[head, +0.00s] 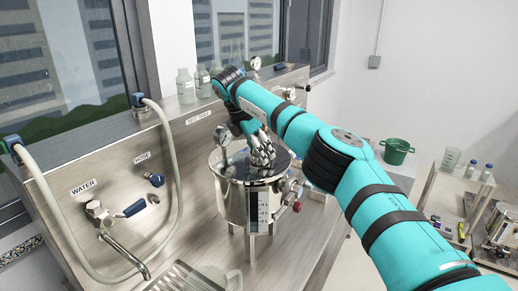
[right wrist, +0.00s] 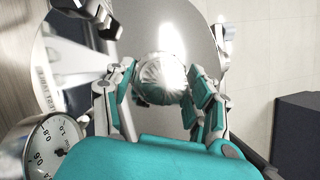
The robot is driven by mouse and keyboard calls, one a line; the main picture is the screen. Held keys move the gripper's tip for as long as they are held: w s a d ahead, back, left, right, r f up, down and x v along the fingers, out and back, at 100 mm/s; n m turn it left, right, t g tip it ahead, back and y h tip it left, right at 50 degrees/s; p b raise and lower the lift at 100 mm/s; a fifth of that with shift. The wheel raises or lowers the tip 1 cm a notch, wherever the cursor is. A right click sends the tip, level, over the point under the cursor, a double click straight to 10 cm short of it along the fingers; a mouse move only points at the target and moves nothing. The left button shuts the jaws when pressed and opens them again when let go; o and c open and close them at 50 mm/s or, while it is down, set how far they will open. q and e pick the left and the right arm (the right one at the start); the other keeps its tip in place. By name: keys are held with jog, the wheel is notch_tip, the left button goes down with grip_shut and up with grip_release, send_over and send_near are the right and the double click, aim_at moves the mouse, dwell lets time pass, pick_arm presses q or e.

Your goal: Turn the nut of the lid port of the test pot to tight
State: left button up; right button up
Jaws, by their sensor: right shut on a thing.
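The test pot (head: 236,204) is a shiny steel vessel standing on legs on the steel bench. My right gripper (head: 262,156) reaches down onto its lid (head: 232,171). In the right wrist view, a round, shiny nut (right wrist: 160,76) of the lid port sits between my two fingers, above the lid (right wrist: 200,32). The fingers are shut on it from both sides. The gripper hides the nut in the head view. I cannot tell how tight the nut is. My left gripper is not in view.
A pressure gauge (head: 224,140) stands on the lid close to my right gripper; it also shows in the right wrist view (right wrist: 46,150). A red-knobbed valve (head: 296,206) sticks out at the pot's right. Water and hose fittings (head: 98,212) are at left.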

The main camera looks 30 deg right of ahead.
dwell(0.5)
jog(key=o, duration=1.2)
jog(key=v, duration=0.7)
jog(key=shift+a+r, duration=0.15)
jog(key=shift+r, duration=0.15)
